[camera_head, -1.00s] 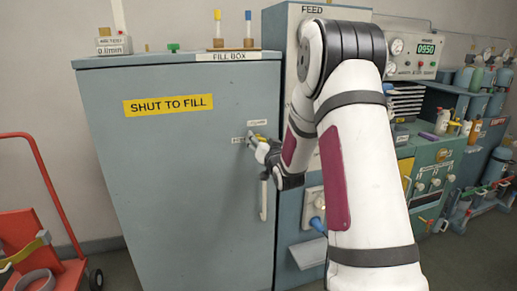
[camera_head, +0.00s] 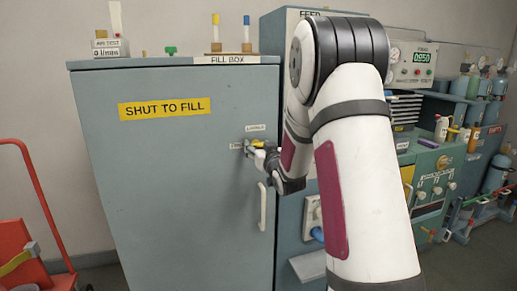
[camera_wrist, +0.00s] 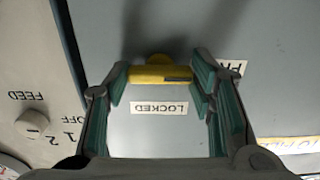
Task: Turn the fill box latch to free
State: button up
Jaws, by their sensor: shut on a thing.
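The fill box (camera_head: 170,190) is a tall grey-blue cabinet with a yellow "SHUT TO FILL" sign. A "LOCKED" label (camera_wrist: 160,107) shows upside down between the fingers. Another label (camera_wrist: 231,67), partly hidden, lies beside the right finger. In the head view my gripper (camera_head: 262,153) is at the door's right side.
A white door handle (camera_head: 262,206) hangs just below my gripper. The feed panel (camera_wrist: 35,100) with a knob is close on the wrist view's left. A red cart (camera_head: 30,255) stands at the left. Small test pieces (camera_head: 110,45) stand on the box top.

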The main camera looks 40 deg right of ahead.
jog(key=o, duration=1.2)
jog(key=shift+c, duration=0.2)
jog(key=shift+s, duration=0.1)
jog(key=v, duration=1.2)
